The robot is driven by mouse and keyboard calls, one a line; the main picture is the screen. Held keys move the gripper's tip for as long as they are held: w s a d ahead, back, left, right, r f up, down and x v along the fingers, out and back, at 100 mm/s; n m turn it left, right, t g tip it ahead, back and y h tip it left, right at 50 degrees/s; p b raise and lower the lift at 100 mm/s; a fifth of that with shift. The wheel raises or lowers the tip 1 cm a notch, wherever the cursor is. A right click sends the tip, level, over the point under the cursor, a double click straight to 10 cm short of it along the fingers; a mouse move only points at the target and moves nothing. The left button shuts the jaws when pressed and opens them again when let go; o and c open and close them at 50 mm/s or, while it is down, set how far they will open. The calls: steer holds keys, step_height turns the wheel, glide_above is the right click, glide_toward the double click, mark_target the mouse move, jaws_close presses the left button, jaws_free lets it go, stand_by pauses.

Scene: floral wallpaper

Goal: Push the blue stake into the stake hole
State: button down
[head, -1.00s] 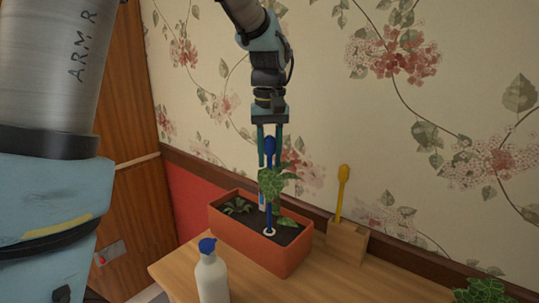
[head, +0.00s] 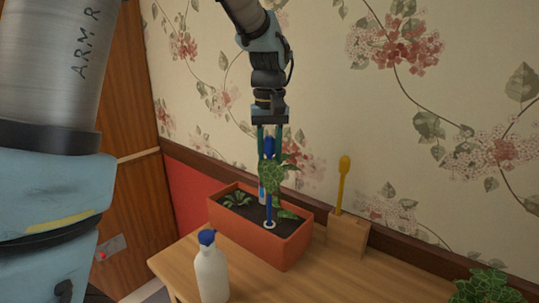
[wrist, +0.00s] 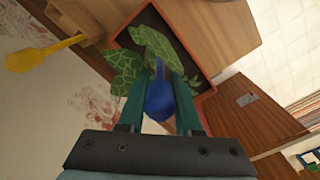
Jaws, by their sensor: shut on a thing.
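The blue stake (head: 269,208) stands about upright over the orange planter (head: 284,251). Its thick rounded head is between the fingers of my gripper (head: 270,160), which is shut on it. The blue head (wrist: 159,101) also shows in the wrist view. The stake's lower end meets the white-ringed stake hole (head: 270,225) in the dark soil. It looks to be in the ring, but how deep I cannot tell. A leafy green plant (head: 279,174) is close against the stake and hides part of its shaft.
A yellow tool (head: 343,184) stands in a wooden block (head: 346,236) right of the planter. A white bottle with a blue cap (head: 211,272) stands in front. The wallpapered wall is close behind. The table's right part is mostly clear.

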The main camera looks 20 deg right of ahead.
steer(key=shift+s+f, duration=0.1)
steer(key=shift+f, duration=0.25)
steer(key=c, duration=0.5)
jaws_free()
steer(key=shift+s, duration=0.1)
steer(key=shift+r, duration=0.1)
steer(key=shift+r, duration=0.25)
step_height(320, 180, up, 10)
steer(key=shift+r+b, duration=0.15)
steer(key=shift+b, duration=1.05)
